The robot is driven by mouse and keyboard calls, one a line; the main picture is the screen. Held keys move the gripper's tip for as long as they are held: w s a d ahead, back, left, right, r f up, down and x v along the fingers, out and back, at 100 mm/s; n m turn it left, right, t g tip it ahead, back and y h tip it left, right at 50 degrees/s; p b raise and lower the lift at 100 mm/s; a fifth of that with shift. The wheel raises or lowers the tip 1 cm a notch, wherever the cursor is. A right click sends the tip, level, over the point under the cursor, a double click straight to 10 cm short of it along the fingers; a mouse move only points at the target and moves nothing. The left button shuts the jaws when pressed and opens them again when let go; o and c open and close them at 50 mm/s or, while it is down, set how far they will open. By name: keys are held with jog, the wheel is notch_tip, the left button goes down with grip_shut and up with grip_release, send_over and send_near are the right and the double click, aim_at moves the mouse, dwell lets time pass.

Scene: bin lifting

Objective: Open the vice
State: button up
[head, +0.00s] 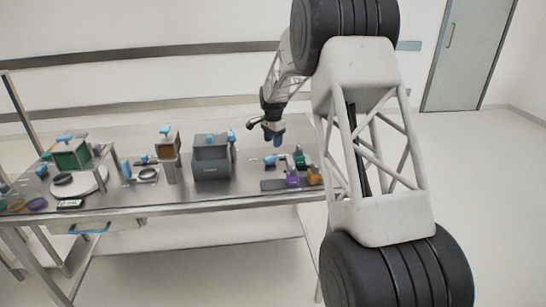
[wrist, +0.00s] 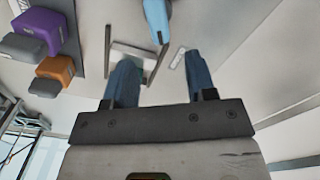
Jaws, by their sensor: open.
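My gripper (head: 273,138) hangs above the right end of the metal table, with its blue fingers pointing down. In the wrist view my gripper (wrist: 160,80) is open, with nothing between its two blue fingers. Below it is what looks like the vice, a small metal fixture with a light blue handle (head: 270,160). In the wrist view the blue handle (wrist: 157,18) shows at the top, ahead of the fingers, apart from them. A pale metal frame (wrist: 130,58) lies beside it, partly hidden by the left finger. I cannot tell how far the vice jaws are apart.
A purple block (head: 292,178) and an orange block (head: 314,176) stand on a dark tray near the right table edge, with a green item (head: 299,159) behind. A dark grey box (head: 211,158) stands left of my gripper. Several other fixtures fill the table's left.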

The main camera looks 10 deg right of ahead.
aim_at(273, 155)
jog(key=shift+f, duration=0.15)
jog(key=shift+f, duration=3.75)
jog(key=c, duration=0.9)
